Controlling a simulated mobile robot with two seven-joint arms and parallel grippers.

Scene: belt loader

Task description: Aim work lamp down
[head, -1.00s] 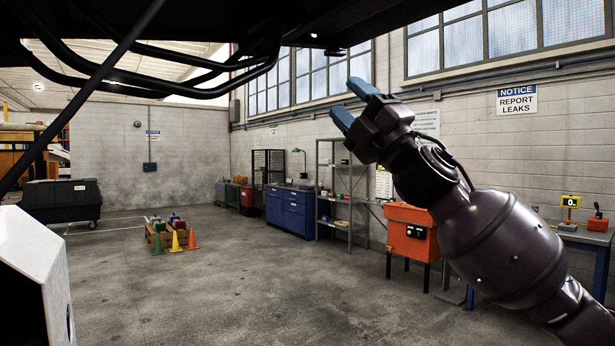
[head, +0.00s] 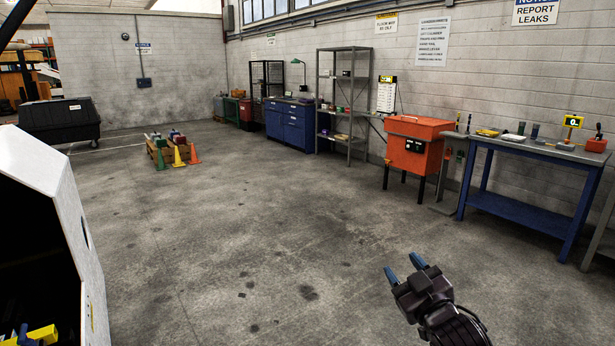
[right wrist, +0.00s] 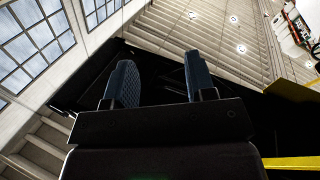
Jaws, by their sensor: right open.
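My right gripper (head: 404,266) is low at the right of the head view, open and empty, with its two blue fingers apart above the bare floor. In the right wrist view its fingers (right wrist: 160,65) point up toward a dark structure (right wrist: 85,85) overhead, with nothing between them. I cannot pick out the work lamp for certain in any view now. A small green lamp (head: 302,70) stands far off by the blue cabinet; I cannot tell whether it is the one meant. My left gripper is not in view.
A white panel (head: 72,185) with a dark opening stands close at the left. An orange cabinet (head: 415,150) and a blue bench (head: 535,152) line the right wall. The middle floor is clear. A yellow bar (right wrist: 290,162) crosses the wrist view's lower right.

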